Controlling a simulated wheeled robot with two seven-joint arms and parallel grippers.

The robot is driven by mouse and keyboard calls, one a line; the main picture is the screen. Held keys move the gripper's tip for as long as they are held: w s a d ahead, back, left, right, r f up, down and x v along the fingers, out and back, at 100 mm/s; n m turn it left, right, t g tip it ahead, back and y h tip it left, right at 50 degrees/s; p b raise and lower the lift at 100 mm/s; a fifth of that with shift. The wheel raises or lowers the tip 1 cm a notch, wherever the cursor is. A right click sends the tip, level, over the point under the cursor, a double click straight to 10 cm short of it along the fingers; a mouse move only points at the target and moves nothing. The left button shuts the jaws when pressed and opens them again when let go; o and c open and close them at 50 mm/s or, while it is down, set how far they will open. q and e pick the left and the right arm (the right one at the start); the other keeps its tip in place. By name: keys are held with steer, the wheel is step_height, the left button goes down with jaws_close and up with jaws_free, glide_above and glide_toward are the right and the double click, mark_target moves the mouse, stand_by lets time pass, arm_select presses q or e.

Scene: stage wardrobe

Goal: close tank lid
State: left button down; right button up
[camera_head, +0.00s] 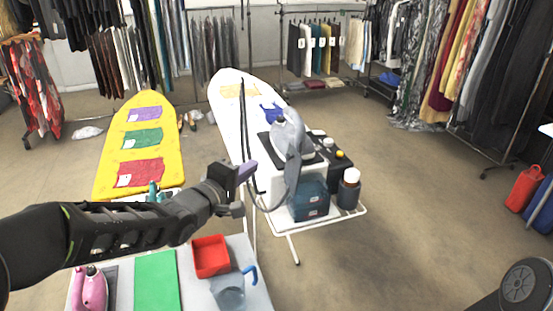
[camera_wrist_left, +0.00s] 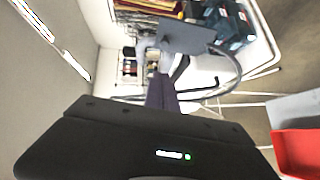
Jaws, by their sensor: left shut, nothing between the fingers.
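The blue water tank (camera_head: 310,203) sits at the front of the steam station on the white ironing board's end shelf. It also shows at the top of the wrist view (camera_wrist_left: 237,22). A flat grey-blue panel, which looks like the tank lid (camera_head: 293,172), stands raised at the tank's left side; it also shows in the wrist view (camera_wrist_left: 188,36). My left gripper (camera_head: 247,171) is shut and empty, just left of the lid, with an apparent gap. Its purple fingers (camera_wrist_left: 160,92) point toward the station in the wrist view. My right gripper is out of view.
A grey iron (camera_head: 287,135) rests on the station behind the lid, with a grey hose looping near my gripper. Bottles (camera_head: 349,188) stand right of the tank. A front table holds a red bin (camera_head: 211,256), a jug (camera_head: 229,291) and a pink iron (camera_head: 92,289).

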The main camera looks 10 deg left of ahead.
mark_target(289, 169)
arm_select(q)
steer(key=w+d+f+p, duration=0.1)
steer(key=w+d+p, duration=0.1)
steer(key=w+d, duration=0.3)
steer(key=shift+w+f, duration=0.35)
steer(key=shift+w, duration=0.85)
